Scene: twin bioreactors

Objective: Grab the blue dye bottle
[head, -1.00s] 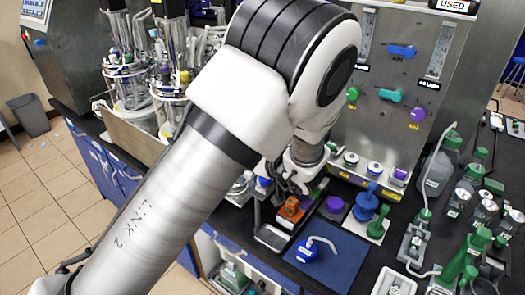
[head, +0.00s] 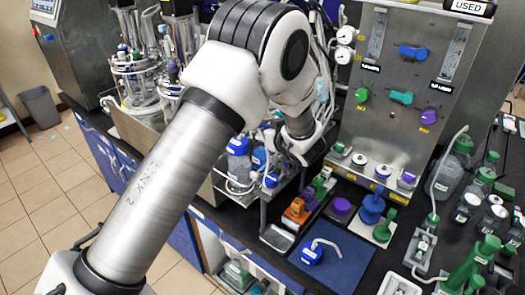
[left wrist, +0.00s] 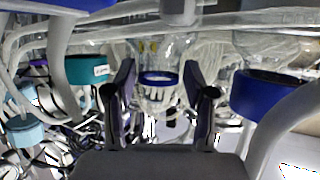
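No label reading blue dye can be made out. A bottle with bluish contents (head: 238,165) stands left of my left wrist in the head view, with another blue item beside it. A small blue round bottle (head: 313,253) with a bent white tube sits on a blue mat (head: 340,262). In the head view my left arm covers much of the bench, and its fingertips cannot be made out. In the left wrist view my left gripper (left wrist: 164,95) is open, fingers apart. Clear glassware with a blue ring (left wrist: 158,78) shows between and beyond them; contact cannot be told. My right gripper is out of view.
A metal panel (head: 400,125) with coloured knobs stands behind. Green-capped bottles (head: 455,160) crowd the right. An orange block (head: 296,211) and blue stand (head: 371,208) are near the mat. In the wrist view, tubing and a large blue ring (left wrist: 268,95) are close by.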

